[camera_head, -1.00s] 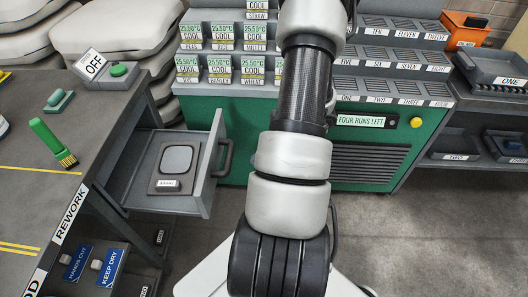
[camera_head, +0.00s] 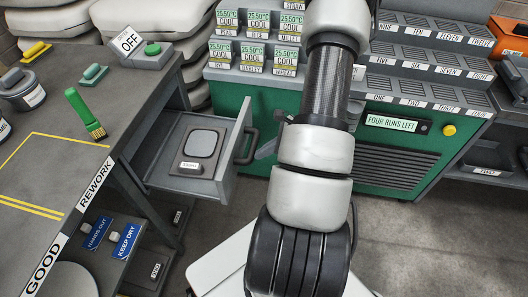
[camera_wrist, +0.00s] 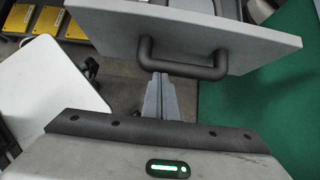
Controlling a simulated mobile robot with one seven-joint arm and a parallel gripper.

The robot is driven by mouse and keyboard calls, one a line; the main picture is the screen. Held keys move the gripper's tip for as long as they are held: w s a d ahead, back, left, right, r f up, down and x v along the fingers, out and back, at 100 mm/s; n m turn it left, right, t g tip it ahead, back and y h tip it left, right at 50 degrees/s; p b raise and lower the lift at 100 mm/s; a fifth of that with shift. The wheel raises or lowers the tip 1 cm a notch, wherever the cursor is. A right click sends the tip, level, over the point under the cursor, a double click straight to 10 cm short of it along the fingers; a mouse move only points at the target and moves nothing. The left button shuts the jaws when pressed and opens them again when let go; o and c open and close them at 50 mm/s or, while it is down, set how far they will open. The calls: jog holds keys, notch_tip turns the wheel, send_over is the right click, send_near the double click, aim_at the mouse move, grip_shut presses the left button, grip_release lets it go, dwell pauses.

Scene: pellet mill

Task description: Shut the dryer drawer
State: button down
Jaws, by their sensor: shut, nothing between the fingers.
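The grey dryer drawer (camera_head: 219,177) stands pulled out from under the workbench in the head view. A flat tray item with a light grey pad (camera_head: 198,146) lies inside it. The drawer's dark bar handle (camera_head: 250,146) is on its front panel, facing right. In the wrist view the drawer front (camera_wrist: 250,40) spans the top, with the handle (camera_wrist: 185,70) below it. My gripper (camera_wrist: 161,78) is shut and empty, its tips close to the handle bar. I cannot tell whether they touch it. In the head view my arm hides most of the gripper.
The workbench (camera_head: 60,180) with a green brush (camera_head: 86,115) and an OFF switch box (camera_head: 140,52) is at left. The green machine (camera_head: 400,150) with sloped label racks stands behind my arm. Grey floor (camera_head: 430,240) is clear at lower right.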

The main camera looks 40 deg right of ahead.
jog(key=w+a+b, duration=0.1)
jog(key=w+a, duration=0.5)
jog(key=w, duration=0.1)
jog(key=w+a+b, duration=0.1)
jog(key=w+a, duration=0.5)
jog(key=w, duration=0.1)
jog(key=w+a+b, duration=0.1)
jog(key=w+a, duration=0.5)
jog(key=w, duration=0.1)
jog(key=shift+w+a+b, duration=0.3)
jog(key=shift+w, duration=0.05)
jog(key=shift+s+d, duration=0.1)
